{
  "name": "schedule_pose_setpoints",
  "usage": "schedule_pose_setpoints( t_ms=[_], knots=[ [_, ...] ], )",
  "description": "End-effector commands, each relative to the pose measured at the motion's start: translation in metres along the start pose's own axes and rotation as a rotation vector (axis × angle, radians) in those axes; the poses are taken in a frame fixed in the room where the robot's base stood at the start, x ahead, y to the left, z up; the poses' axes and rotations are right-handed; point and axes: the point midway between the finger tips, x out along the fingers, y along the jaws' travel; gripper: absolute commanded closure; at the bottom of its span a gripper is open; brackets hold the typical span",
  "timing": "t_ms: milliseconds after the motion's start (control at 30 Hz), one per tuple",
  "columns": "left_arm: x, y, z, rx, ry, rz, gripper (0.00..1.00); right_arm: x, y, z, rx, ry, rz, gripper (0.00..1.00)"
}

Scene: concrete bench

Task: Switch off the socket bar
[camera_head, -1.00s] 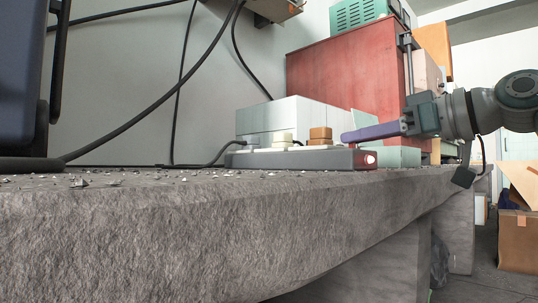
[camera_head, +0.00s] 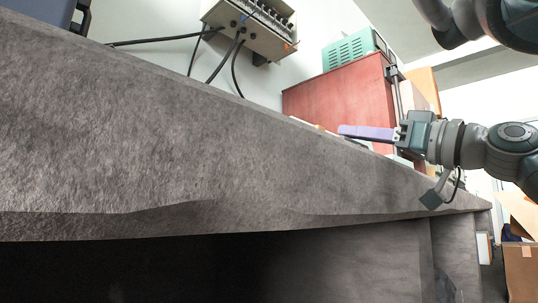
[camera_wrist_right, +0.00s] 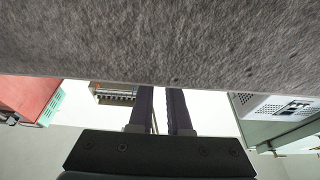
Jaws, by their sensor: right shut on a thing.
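The socket bar is almost wholly hidden behind the raised bench edge in the head view. Only a small orange-brown and pale patch (camera_head: 322,128) shows over the edge, probably a plug on it. The bar's switch is hidden. My right gripper (camera_head: 341,130) reaches in from the right, with long purple fingers lying nearly level just above the bench edge. Its fingers (camera_wrist_right: 160,92) also show in the right wrist view, close together and running up to the bench. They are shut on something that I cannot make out. My left gripper is out of view.
The concrete bench (camera_head: 190,150) fills much of the head view, dark underneath. A red cabinet (camera_head: 335,105) with a green case (camera_head: 350,50) on top stands behind. A wall box with cables (camera_head: 250,28) hangs above. Cardboard boxes (camera_head: 522,270) stand at lower right.

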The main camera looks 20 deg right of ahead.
Motion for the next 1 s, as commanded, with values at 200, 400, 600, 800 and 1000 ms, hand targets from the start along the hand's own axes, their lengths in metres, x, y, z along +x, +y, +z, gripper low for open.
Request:
schedule_pose_setpoints(
  t_ms=[200,400,600,800,1000],
  knots=[
    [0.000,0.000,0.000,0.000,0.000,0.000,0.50,0.000,0.000,-0.001,0.001,0.002,0.001,1.00],
    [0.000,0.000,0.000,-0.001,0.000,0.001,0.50,0.000,0.000,-0.001,0.001,0.001,0.000,0.65],
    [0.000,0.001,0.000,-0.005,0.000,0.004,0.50,0.000,0.000,-0.001,0.001,0.000,0.000,0.54],
    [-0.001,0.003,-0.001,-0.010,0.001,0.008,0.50,-0.002,0.000,0.000,0.001,-0.001,0.001,0.54],
    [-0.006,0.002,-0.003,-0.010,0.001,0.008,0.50,-0.023,0.000,0.000,0.001,-0.005,0.001,0.54]
  ],
)
